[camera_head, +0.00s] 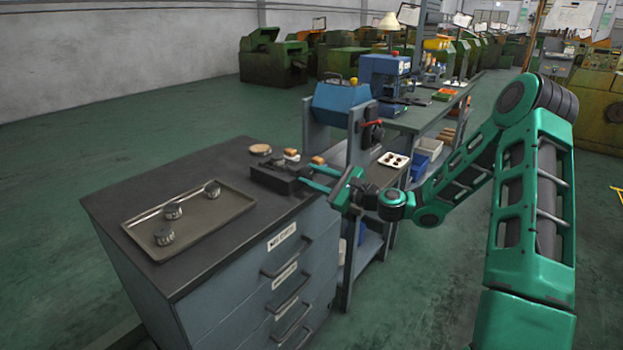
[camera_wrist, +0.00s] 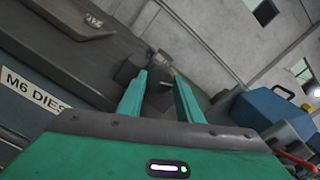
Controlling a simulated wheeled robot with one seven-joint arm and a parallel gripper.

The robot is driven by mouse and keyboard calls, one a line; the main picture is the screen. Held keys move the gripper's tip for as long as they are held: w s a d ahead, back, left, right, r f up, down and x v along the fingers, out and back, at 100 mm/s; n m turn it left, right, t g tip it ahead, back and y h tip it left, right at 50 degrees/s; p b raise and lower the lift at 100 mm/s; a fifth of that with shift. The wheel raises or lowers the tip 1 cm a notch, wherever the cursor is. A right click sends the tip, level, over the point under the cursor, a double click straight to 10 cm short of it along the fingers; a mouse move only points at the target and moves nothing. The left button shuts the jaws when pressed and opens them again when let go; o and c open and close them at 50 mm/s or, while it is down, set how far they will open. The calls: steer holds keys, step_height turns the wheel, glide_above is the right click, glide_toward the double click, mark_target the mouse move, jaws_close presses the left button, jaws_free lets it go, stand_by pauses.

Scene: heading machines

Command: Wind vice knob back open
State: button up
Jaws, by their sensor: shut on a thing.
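A small dark vice (camera_head: 274,180) sits on the black top of the drawer cabinet, near its right edge. My gripper (camera_head: 307,178) reaches in from the right, with its green fingers pointing at the vice. In the wrist view the two fingers (camera_wrist: 162,76) stand on either side of a dark knob (camera_wrist: 160,86) at the near end of the vice body (camera_wrist: 132,68). My gripper is shut on this knob. The knob's shape is small and dark, and how far the vice jaws stand apart cannot be made out.
A grey tray (camera_head: 225,219) with several round metal pieces lies on the cabinet top's left part. Small tan and white items (camera_head: 291,155) lie behind the vice. A workbench with a blue machine (camera_head: 341,101) stands close behind. Drawer handles (camera_head: 287,258) stick out in front.

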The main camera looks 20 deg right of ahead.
steer(key=n, duration=0.6)
steer(key=shift+d, duration=0.15)
steer(key=n, duration=0.6)
steer(key=shift+n, duration=0.4)
steer(key=o, duration=1)
steer(key=shift+o, duration=0.2)
steer(key=v, duration=1)
steer(key=shift+s+d, duration=0.2)
